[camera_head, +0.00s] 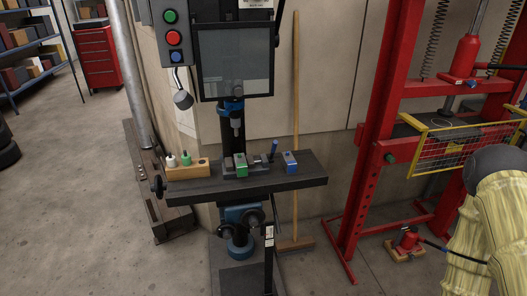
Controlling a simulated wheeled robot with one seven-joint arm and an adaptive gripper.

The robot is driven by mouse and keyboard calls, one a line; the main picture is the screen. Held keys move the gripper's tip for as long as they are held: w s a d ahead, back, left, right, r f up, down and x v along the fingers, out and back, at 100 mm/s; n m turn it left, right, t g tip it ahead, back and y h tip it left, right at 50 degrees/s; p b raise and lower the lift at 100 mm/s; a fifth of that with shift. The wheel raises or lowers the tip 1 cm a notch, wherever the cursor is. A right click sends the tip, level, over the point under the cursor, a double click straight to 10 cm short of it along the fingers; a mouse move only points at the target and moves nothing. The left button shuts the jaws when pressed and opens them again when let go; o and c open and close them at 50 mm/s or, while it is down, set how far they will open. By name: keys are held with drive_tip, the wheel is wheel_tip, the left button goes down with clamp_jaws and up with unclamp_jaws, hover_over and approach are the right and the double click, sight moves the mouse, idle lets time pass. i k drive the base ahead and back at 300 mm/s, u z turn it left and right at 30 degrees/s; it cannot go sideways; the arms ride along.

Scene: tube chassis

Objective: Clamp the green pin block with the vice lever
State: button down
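The green pin block (240,168) stands upright on the dark drill press table (215,188), at the left part of a small grey vice (260,167). It is too small to tell whether the jaws touch it. A short lever with a blue handle (274,147) rises at the right of the vice, tilted slightly right. A blue block (290,163) stands just right of the lever. My arm, in a yellowish cover, enters at the lower right, well away from the table. My gripper does not show.
A wooden holder (190,172) with a white and a green piece sits at the table's left. The drill press head hangs above the vice. A red press frame (365,130) with a yellow mesh guard (455,145) stands at right. A broom (296,150) leans behind. Floor at left is clear.

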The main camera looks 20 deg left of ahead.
sight(271, 159)
drive_tip(key=u, duration=2.65)
drive_tip(key=k, duration=1.2)
drive_tip(key=z, duration=1.5)
drive_tip(key=i, duration=0.65)
